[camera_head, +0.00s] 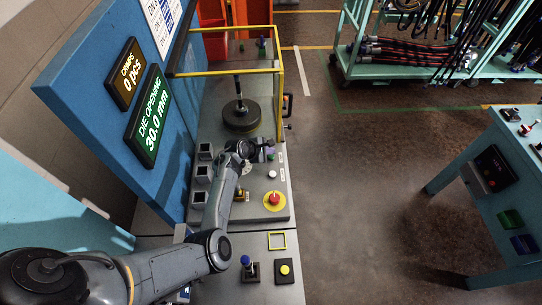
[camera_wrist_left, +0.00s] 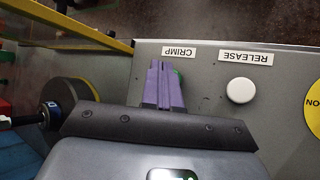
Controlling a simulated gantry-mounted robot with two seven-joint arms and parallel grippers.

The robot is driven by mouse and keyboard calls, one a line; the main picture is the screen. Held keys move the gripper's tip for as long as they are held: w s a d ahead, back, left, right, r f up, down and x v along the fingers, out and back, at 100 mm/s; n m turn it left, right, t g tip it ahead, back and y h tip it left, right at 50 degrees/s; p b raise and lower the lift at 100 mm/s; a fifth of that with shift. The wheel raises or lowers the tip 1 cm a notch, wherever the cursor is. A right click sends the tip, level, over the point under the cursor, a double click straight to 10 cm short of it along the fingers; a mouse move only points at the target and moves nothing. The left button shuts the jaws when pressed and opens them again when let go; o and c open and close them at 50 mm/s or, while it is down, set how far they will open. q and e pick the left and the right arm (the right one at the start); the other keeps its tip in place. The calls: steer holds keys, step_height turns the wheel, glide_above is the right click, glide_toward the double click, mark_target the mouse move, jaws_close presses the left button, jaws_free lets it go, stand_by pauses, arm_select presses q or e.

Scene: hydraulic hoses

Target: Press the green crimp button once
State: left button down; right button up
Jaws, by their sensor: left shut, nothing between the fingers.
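The green crimp button shows in the left wrist view as a small green edge (camera_wrist_left: 179,74) beside my fingertips, just below the CRIMP label (camera_wrist_left: 165,50). My fingers hide most of it. My left gripper (camera_wrist_left: 163,88) has purple fingers, shut together and empty, pointing at the button. Whether they touch it I cannot tell. In the head view the left gripper (camera_head: 268,147) is over the far part of the grey control panel (camera_head: 252,211). My right gripper is out of view.
A white RELEASE button (camera_wrist_left: 240,90) sits beside the crimp button. A red emergency stop (camera_head: 275,198) on a yellow disc is nearer. A yellow guard frame (camera_head: 281,95) and a dark round die (camera_head: 241,115) stand beyond. Displays read "0 pcs" (camera_head: 126,75) and "30.0 mm" (camera_head: 148,117).

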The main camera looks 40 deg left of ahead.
arm_select(q)
steer(key=shift+f, duration=0.2)
stand_by(0.5)
steer(key=shift+f, duration=0.25)
steer(key=shift+f, duration=0.45)
stand_by(0.7)
steer(key=shift+r, duration=0.1)
stand_by(0.3)
steer(key=shift+r+p, duration=0.65)
steer(key=shift+p, duration=0.1)
steer(key=shift+r, duration=0.15)
